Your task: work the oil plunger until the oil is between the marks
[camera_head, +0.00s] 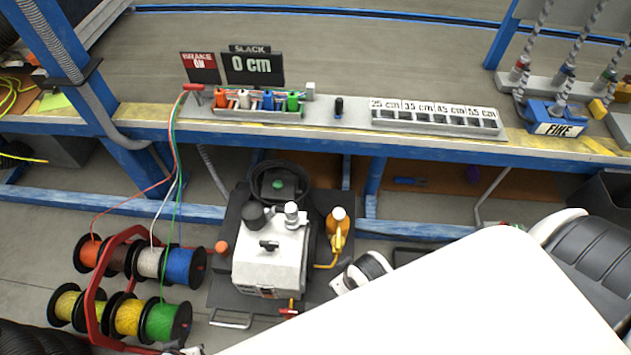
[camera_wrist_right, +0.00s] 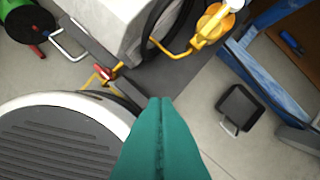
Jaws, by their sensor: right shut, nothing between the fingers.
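A yellow oil unit with a white-topped cap (camera_head: 338,222) stands on the right side of a dark base, beside a white-grey machine (camera_head: 270,260). In the right wrist view the yellow unit (camera_wrist_right: 213,22) shows at the top, and part of the machine (camera_wrist_right: 105,22) is left of it. I cannot make out the oil level or its marks. My right gripper (camera_wrist_right: 161,100) has teal fingers pressed together with nothing between them. They are in front of the dark base, below the yellow unit in that picture and apart from it. My left gripper is not clearly visible.
Spools of coloured wire (camera_head: 125,315) stand in a red rack left of the machine. A workbench (camera_head: 340,130) with a blue frame runs behind. A red-handled yellow tap (camera_wrist_right: 105,72) sits low by the machine. A small dark box (camera_wrist_right: 238,108) lies on the floor.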

